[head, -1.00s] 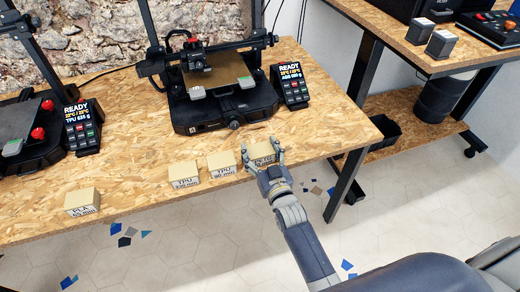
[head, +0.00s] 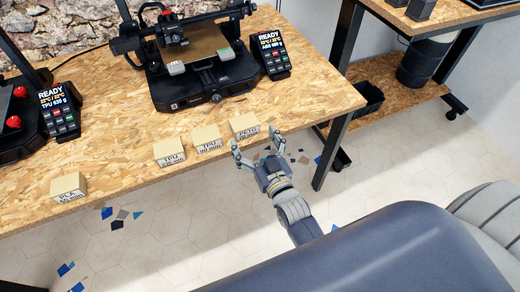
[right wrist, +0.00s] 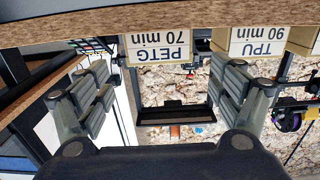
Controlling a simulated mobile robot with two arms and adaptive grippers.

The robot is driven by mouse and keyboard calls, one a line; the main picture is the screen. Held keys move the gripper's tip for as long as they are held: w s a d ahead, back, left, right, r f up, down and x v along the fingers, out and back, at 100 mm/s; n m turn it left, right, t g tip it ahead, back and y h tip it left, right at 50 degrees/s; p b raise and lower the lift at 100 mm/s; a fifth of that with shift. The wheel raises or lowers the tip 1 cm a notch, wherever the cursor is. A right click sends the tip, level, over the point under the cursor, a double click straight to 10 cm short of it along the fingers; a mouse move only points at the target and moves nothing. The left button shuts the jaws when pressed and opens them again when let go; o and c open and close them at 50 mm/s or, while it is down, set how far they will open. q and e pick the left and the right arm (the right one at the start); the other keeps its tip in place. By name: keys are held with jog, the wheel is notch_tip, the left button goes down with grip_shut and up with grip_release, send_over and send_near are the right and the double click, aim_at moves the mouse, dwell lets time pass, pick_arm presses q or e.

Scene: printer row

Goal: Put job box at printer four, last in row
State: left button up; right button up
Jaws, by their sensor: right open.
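Job boxes stand in a line on the bench's front edge: the PETG 70 min box (head: 245,126) rightmost, the TPU 90 min box (head: 207,140) beside it, another TPU box (head: 169,153), and a PLA box (head: 68,187) farther left. The PETG box also shows upside down in the right wrist view (right wrist: 160,47), with the TPU 90 min box (right wrist: 262,47). My right gripper (head: 255,141) is open and empty, just off the bench edge in front of the PETG box, apart from it. Behind the boxes is a printer (head: 205,75) with an ABS display (head: 272,54). My left gripper is not in view.
Another printer (head: 14,118) with a TPU display (head: 58,110) stands at left. The bench (head: 320,90) has free room right of the PETG box. A second table with a lower shelf (head: 390,82), holding black bins, stands at right.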

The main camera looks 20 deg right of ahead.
jog(key=shift+s, duration=2.1)
jog(key=s+a+f+g, duration=0.1)
jog(key=s+f+g, duration=0.25)
jog(key=f, duration=0.75)
jog(key=s+f+n+g+y, duration=0.1)
jog(key=s+f+g, duration=0.3)
jog(key=f, duration=0.7)
jog(key=s+a+f+g, duration=0.1)
jog(key=s+f+g, duration=0.1)
jog(key=s+f, duration=0.65)
jog(key=s+d+f+g, duration=0.3)
jog(key=s+f, duration=0.5)
jog(key=s, duration=0.3)
jog(key=s+d+f+n+g+h, duration=0.1)
jog(key=s+d+f+g, duration=0.3)
jog(key=s+f, duration=0.5)
jog(key=s+d, duration=0.1)
jog(key=s, duration=0.2)
jog(key=shift+h, duration=0.3)
jog(key=shift+d+g, duration=0.1)
jog(key=shift+g, duration=0.15)
